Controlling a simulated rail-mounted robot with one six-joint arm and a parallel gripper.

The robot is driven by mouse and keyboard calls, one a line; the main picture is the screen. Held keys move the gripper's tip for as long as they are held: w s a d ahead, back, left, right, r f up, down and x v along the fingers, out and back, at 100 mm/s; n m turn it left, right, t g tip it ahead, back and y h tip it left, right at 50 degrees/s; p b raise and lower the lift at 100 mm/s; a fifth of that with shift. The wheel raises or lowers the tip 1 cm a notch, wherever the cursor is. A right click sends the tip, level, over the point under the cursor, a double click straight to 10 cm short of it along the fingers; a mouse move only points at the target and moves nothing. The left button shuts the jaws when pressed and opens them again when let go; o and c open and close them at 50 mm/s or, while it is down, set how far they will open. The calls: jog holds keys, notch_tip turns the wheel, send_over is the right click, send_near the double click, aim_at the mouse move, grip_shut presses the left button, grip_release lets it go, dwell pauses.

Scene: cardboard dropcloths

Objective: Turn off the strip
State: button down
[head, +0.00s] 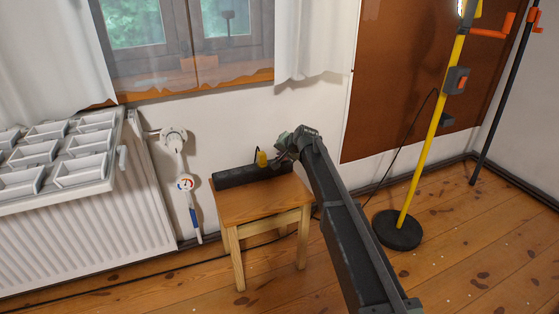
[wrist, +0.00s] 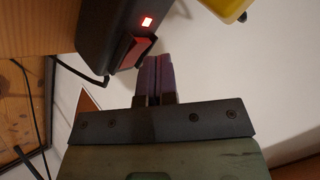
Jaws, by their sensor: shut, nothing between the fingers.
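The black power strip (head: 240,174) lies along the back of a small wooden stool (head: 258,200), with a yellow plug (head: 262,158) in it near its right end. In the wrist view the strip (wrist: 97,32) shows a red rocker switch (wrist: 133,52) at its end and a lit red indicator (wrist: 146,21) beside it. My gripper (head: 284,154) is at the strip's right end. In the wrist view its purple fingertips (wrist: 154,58) are shut and empty, right beside the switch. I cannot tell whether they touch it.
A yellow lamp stand (head: 430,135) with a lit top and black base stands at right. A radiator (head: 85,235) with a white tray (head: 60,160) on it is at left. A cable runs along the floor. The floor in front of the stool is clear.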

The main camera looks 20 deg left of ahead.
jog(key=shift+f+b, duration=0.3)
dwell(0.5)
jog(key=shift+r+p, duration=0.75)
jog(key=r+p, duration=0.5)
jog(key=shift+w+d, duration=0.25)
jog(key=shift+d, duration=0.05)
